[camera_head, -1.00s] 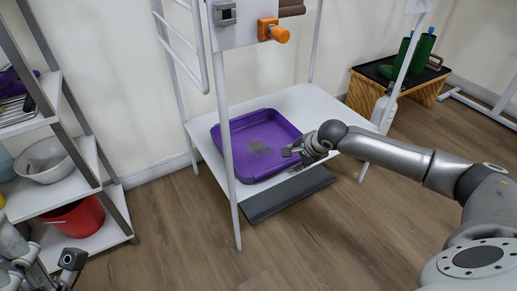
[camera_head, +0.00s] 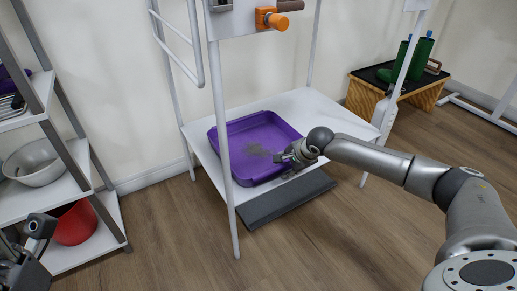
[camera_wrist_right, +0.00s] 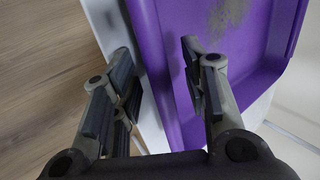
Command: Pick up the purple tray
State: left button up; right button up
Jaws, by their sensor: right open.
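The purple tray (camera_head: 262,128) lies on the white shelf (camera_head: 335,118) of a metal-framed stand, with a grey smudge of dirt on its floor. My right gripper (camera_head: 281,157) is at the tray's right side, near its front corner. In the right wrist view the gripper (camera_wrist_right: 157,62) is open. One finger is outside the tray and the other is over its inside, with the purple wall (camera_wrist_right: 160,75) between them. I cannot tell whether either finger touches it. My left gripper (camera_head: 40,228) shows only partly at the lower left, away from the tray.
A thin white post (camera_head: 223,150) stands in front of the tray's left part. A dark grey slab (camera_head: 285,200) lies below the shelf front. A rack on the left holds a metal bowl (camera_head: 36,163) and a red bucket (camera_head: 75,223). Shelf room is free right of the tray.

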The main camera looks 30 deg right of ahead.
grip_shut()
